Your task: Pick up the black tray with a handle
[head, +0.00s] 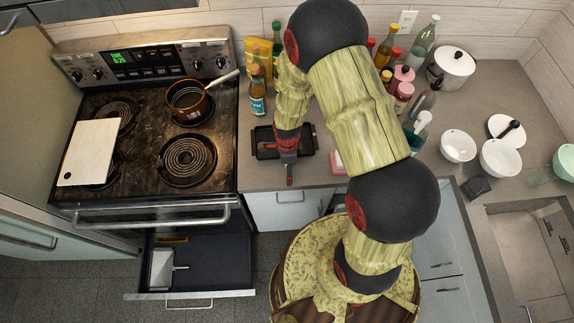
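The black tray (263,143) lies on the grey counter just right of the stove. My gripper (289,174) is over the tray's middle and reaches toward its front edge. It hides the middle of the tray, and I cannot make out a separate handle. The gripper's fingers look close together from this angle. I cannot tell whether they are open, shut, or touching the tray.
The stove (190,157) holds a brown pot (186,101) and a white board (88,153). Bottles (257,96) stand behind the tray. A pink-and-white item (337,162) is close on its right. Below the stove, a drawer (215,262) stands open.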

